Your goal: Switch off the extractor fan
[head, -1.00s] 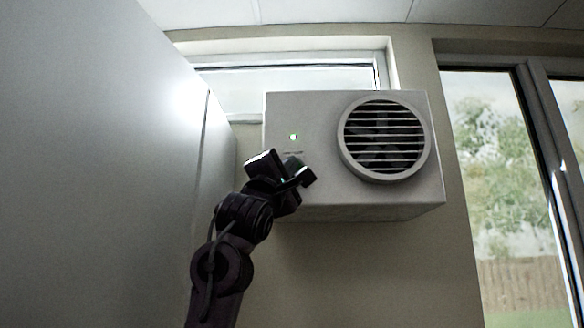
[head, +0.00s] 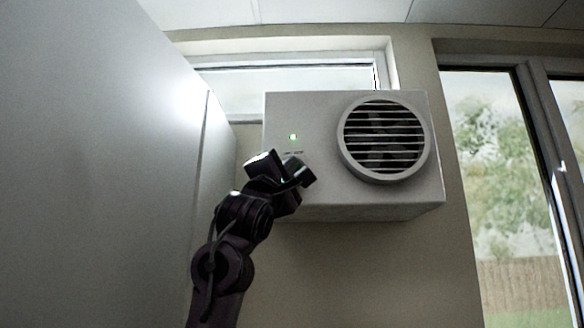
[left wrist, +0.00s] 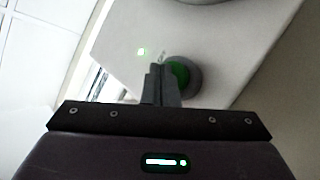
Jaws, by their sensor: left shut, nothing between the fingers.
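The extractor fan (head: 330,185) is a pale grey box high on the wall, with a round slatted grille (head: 385,137) at its right. A small green light (head: 292,137) glows on its front left; it also shows in the left wrist view (left wrist: 142,51). Below the light is small lettering I cannot read. In the left wrist view, a green button (left wrist: 181,75) in a round grey collar sits on the box, partly hidden by my fingers. My left gripper (head: 302,177) is shut and empty, in front of the button; I cannot tell whether it touches. My right gripper is out of view.
A large smooth grey panel (head: 95,180) fills the left side, close to my left arm. A narrow window (head: 290,90) is behind the box, and tall glazing (head: 495,170) is at the right. The wall below the box is clear.

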